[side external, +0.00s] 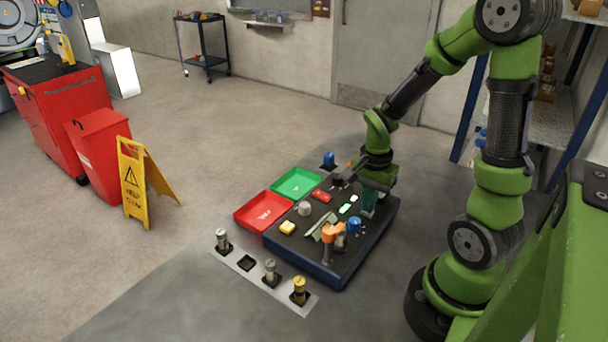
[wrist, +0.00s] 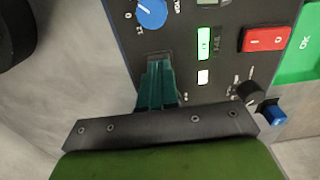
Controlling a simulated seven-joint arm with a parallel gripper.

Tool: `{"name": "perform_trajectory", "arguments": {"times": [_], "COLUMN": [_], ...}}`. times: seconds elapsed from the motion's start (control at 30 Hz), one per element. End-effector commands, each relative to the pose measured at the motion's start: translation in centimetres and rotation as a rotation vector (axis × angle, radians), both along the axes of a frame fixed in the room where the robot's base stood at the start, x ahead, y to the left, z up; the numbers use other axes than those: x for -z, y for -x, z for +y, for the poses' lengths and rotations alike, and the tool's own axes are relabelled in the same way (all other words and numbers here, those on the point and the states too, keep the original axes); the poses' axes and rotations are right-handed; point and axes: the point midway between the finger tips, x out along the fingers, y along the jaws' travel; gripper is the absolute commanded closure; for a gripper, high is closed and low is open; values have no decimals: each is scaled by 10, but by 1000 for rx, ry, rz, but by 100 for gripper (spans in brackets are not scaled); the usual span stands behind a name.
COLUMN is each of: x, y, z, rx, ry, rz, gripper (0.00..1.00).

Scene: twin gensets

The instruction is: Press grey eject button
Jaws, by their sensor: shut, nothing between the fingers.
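I cannot make out a button marked eject. A light grey round cap (side external: 304,208) stands on the dark control panel (side external: 312,256), beside the red tray, and may be the grey button. It does not show in the wrist view. My gripper (side external: 368,211) points down over the panel's right side, well apart from that cap. In the wrist view its teal fingers (wrist: 158,62) are together with nothing between them, near the blue dial. I cannot tell whether the tips touch the panel.
The panel carries a blue dial (wrist: 152,12), lit green displays (wrist: 205,43), a red rocker switch (wrist: 265,39), a black knob (wrist: 250,92), a yellow button (side external: 287,228) and an orange handle (side external: 332,232). Red (side external: 254,222) and green (side external: 290,185) trays adjoin it.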

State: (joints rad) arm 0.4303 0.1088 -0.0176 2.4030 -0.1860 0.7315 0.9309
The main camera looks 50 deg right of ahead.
Motion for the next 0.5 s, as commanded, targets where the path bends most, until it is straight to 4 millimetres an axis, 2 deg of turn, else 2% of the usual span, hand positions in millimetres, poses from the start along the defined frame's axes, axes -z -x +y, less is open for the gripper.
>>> {"name": "perform_trajectory", "arguments": {"times": [0.17,0.5], "x": [0,-26], "y": [0,0], "z": [0,0], "rx": [0,-1], "ry": [0,2], "rz": [0,-3], "gripper": [100,100]}}
